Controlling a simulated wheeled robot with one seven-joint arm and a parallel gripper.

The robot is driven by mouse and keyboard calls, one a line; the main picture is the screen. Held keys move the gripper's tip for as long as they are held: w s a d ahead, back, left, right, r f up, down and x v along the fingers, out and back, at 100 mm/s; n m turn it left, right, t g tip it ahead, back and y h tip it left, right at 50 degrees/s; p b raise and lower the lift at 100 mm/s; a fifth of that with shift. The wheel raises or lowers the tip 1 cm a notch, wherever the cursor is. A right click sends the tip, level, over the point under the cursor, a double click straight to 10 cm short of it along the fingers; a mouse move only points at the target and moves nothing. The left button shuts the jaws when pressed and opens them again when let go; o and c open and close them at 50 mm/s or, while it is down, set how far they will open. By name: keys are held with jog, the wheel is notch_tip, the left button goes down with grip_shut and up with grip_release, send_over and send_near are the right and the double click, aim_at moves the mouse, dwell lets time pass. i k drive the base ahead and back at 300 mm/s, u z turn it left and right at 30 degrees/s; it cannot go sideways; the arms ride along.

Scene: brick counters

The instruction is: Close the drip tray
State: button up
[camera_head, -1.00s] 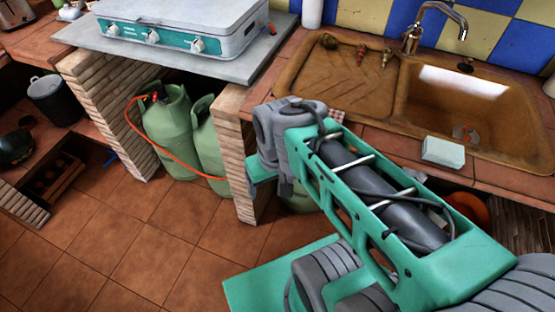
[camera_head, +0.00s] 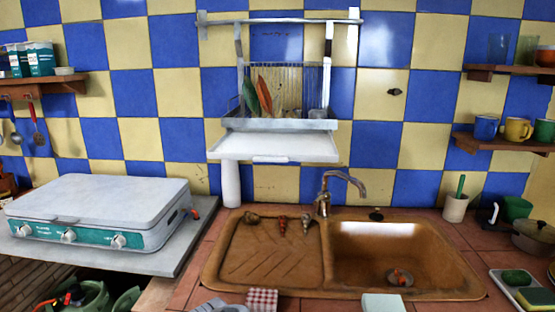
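The drip tray (camera_head: 318,149) is a flat white tray with a small handle on its front edge. It sits below the wall-mounted dish rack (camera_head: 281,90) and sticks out forward from under it, so it looks pulled out. The rack's grey metal base (camera_head: 280,125) is just above it, with plates and other items standing in the wires. My gripper is not in view. Only a bit of grey, probably my arm, shows at the bottom edge, well below the tray.
A brown sink (camera_head: 398,250) with a drainboard and metal faucet (camera_head: 325,195) lies below the tray. A white cylinder (camera_head: 231,184) stands under the tray's left side. A camping stove (camera_head: 100,215) is at left. Shelves with cups (camera_head: 517,130) are at right. The air before the tray looks clear.

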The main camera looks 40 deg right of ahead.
aim_at(259, 145)
jog(key=u, duration=0.4)
jog(key=k, duration=0.5)
jog(key=u, duration=1.05)
jog(key=i, duration=0.9)
jog(key=z, duration=0.85)
